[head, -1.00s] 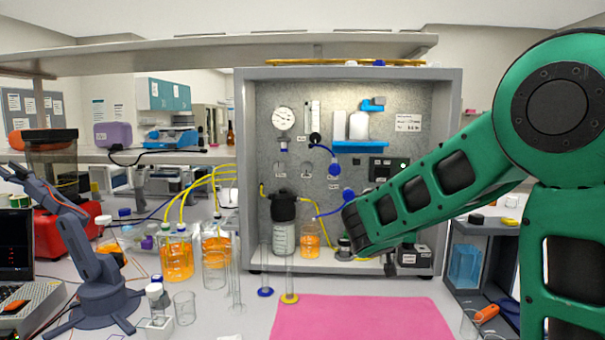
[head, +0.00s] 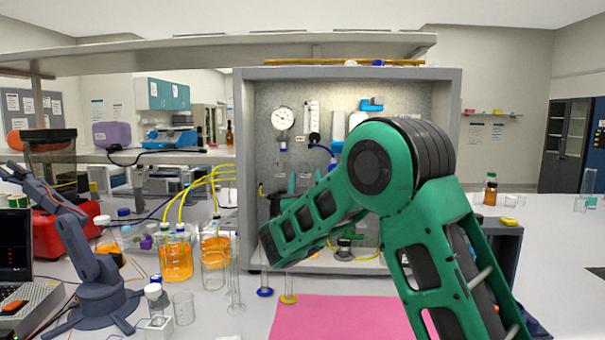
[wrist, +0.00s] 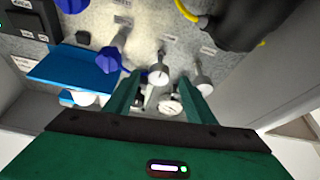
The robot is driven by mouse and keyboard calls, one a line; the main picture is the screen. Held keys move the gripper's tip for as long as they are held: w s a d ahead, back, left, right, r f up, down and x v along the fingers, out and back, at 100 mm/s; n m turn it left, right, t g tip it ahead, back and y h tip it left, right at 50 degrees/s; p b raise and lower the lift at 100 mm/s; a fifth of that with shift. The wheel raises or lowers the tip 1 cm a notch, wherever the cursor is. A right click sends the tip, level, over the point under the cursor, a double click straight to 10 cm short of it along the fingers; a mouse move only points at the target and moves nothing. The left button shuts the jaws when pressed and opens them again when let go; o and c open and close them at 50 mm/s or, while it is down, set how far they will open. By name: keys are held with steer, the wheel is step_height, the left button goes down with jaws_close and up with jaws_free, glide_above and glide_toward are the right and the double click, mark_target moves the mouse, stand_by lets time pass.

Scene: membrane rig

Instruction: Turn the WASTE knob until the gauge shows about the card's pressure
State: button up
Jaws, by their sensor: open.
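The round white pressure gauge (head: 284,118) is at the upper left of the grey panel, its reading too small to make out. It also shows small in the wrist view (wrist: 170,105), between my fingers. My gripper (wrist: 159,77) is open and empty, facing the panel. A grey round knob (wrist: 158,72) appears between the fingertips, and a second grey knob (wrist: 203,83) is just right of them. Contact cannot be told. A blue knob (wrist: 109,61) is to the left. The labels are too blurred to read, so I cannot tell which knob is WASTE. My arm hides the card in the head view.
A blue shelf (wrist: 75,70) juts from the panel left of the fingers in the wrist view. A black filter housing (wrist: 245,20) and yellow tubing are at upper right. Glass cylinders stand before the rig, beside a pink mat (head: 345,315).

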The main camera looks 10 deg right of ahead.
mark_target(305, 171)
steer(key=x, duration=0.6)
steer(key=shift+s, duration=0.1)
steer(key=c, duration=1.1)
steer(key=shift+o, duration=0.3)
steer(key=shift+a, duration=0.1)
